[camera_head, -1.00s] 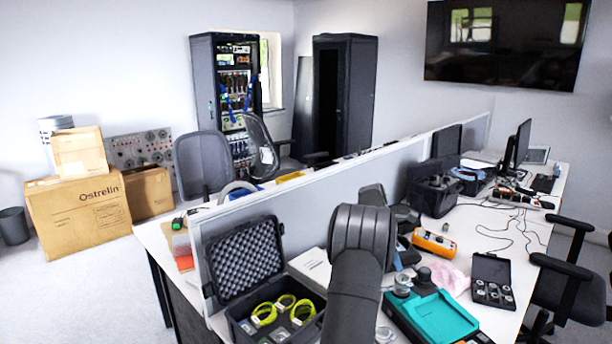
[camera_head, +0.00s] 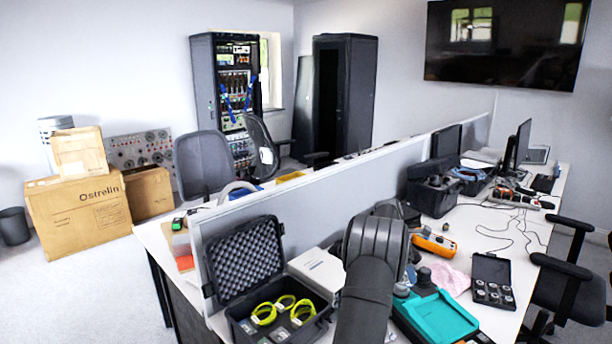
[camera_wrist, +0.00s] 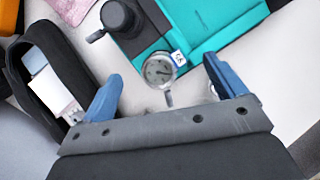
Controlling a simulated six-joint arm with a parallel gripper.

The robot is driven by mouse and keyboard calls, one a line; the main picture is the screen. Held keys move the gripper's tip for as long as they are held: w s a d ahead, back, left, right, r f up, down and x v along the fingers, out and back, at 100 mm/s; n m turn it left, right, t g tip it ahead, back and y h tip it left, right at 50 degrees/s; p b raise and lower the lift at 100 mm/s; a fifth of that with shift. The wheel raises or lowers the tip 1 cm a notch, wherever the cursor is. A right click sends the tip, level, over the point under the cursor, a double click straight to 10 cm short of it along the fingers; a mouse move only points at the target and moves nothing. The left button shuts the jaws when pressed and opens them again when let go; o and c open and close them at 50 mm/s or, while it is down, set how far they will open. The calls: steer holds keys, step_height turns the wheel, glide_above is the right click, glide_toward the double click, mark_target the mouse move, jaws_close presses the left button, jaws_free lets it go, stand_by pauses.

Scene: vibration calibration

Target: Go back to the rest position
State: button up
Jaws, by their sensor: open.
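My gripper (camera_wrist: 163,88) shows in the wrist view as two blue fingers set wide apart, open with nothing between them. Beyond the fingertips lies a round silver dial gauge (camera_wrist: 160,69) by the edge of a teal device (camera_wrist: 205,25). The gauge appears apart from the fingers. In the head view my dark arm rises in front of the desk and hides part of it; the gripper itself cannot be made out there. The teal device (camera_head: 440,317) is to the right of my arm.
An open foam-lined case (camera_head: 243,262) with yellow-green rings stands left of my arm. A black case of round parts (camera_head: 492,281), an orange meter (camera_head: 433,243) and a pink cloth (camera_head: 450,277) lie to the right. A black pouch (camera_wrist: 45,75) is left of the fingers. A divider (camera_head: 350,180) runs behind.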

steer(key=a+r+n+t, duration=0.1)
steer(key=a+r+n, duration=0.3)
steer(key=a, duration=0.5)
steer(key=shift+s+a+t, duration=0.2)
steer(key=shift+t, duration=0.1)
stand_by(1.1)
